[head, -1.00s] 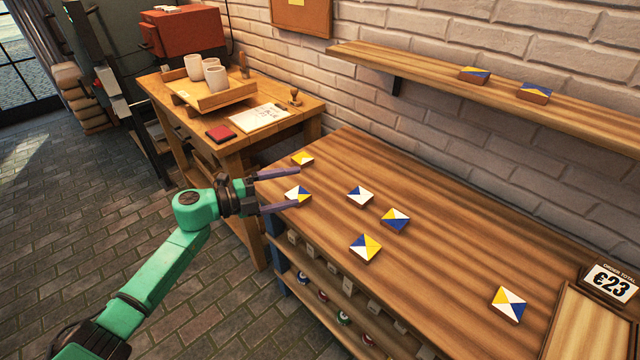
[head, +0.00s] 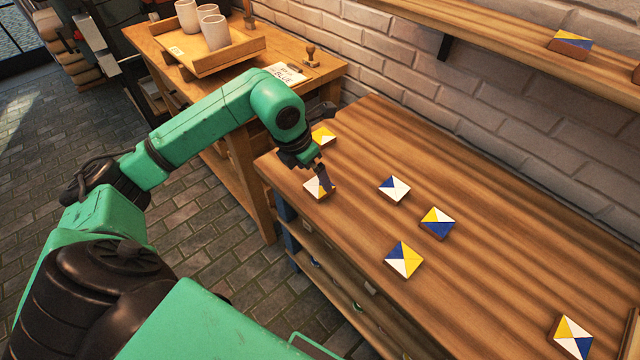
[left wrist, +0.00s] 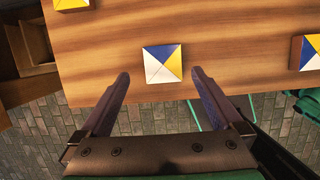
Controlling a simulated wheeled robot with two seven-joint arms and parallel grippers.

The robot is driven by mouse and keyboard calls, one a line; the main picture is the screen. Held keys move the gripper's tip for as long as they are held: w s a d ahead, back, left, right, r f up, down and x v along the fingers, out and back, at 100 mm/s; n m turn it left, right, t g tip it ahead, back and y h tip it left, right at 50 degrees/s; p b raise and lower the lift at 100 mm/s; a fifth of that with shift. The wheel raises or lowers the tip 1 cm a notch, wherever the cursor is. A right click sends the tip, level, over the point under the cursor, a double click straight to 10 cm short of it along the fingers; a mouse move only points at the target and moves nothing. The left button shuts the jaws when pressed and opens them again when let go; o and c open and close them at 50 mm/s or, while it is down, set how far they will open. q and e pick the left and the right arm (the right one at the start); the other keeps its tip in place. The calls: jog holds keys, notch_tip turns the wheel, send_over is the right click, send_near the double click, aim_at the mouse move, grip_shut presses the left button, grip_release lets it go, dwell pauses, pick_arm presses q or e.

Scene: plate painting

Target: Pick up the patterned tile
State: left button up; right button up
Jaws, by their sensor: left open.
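Several square tiles with triangles of white, yellow and blue lie on the wooden worktop. The tile closest to my left gripper (head: 322,178) sits near the worktop's left end; its white and yellow part (head: 313,188) shows in the head view, partly hidden by a finger. In the left wrist view this patterned tile (left wrist: 162,63) lies flat just beyond the open fingertips, centred between them. My left gripper, also in the left wrist view (left wrist: 160,78), is open and empty above the worktop edge. My right gripper is not seen.
Other tiles lie nearby: a yellow and white one (head: 322,137) behind, and a blue and white one (head: 394,188) to the right. A shelf (head: 480,38) runs along the brick wall. A side table holds a tray (head: 195,60) of cups.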

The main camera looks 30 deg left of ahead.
aim_at(319, 185)
pick_arm(q)
jog(key=x, duration=0.2)
jog(key=p+x, duration=0.1)
jog(key=x, duration=0.1)
jog(key=shift+s+d+f, duration=0.15)
jog(key=shift+d, duration=0.1)
jog(key=shift+f, duration=0.3)
jog(key=c, duration=1.4)
jog(key=shift+c, duration=0.2)
jog(key=shift+r, duration=0.2)
